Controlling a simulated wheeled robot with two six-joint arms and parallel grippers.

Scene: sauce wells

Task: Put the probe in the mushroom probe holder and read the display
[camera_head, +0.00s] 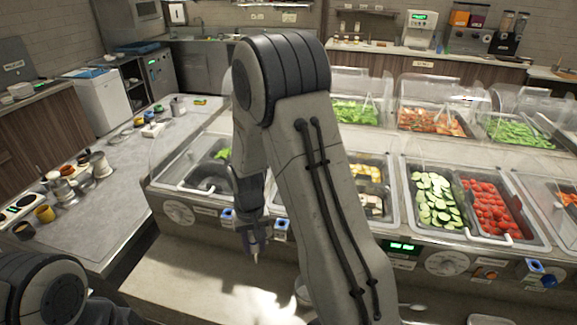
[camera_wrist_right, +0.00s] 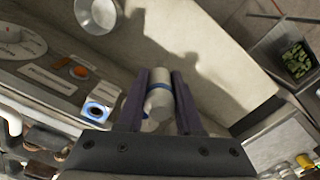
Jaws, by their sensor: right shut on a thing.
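My right gripper (camera_head: 254,240) is shut on the probe (camera_head: 256,257), held above the counter in front of the sauce wells. In the right wrist view the probe (camera_wrist_right: 160,96) is a pale cylinder with a blue band between the two dark fingers (camera_wrist_right: 160,100). Blue-rimmed holders (camera_head: 227,215) and (camera_head: 281,225) sit on the front panel close to the gripper, apart from the probe. One holder (camera_wrist_right: 96,110) shows left of the fingers in the wrist view. A green lit display (camera_head: 403,246) is on the panel farther right. I cannot tell which holder is the mushroom one. My left gripper is out of view.
Another blue holder (camera_head: 535,268) is at the right. Dials (camera_head: 179,212) and (camera_head: 447,262) stand on the panel. Clear sneeze guards rise over the wells of cucumber (camera_head: 435,200) and tomato (camera_head: 487,207). My right arm hides part of the middle wells. The counter below the gripper is mostly clear.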

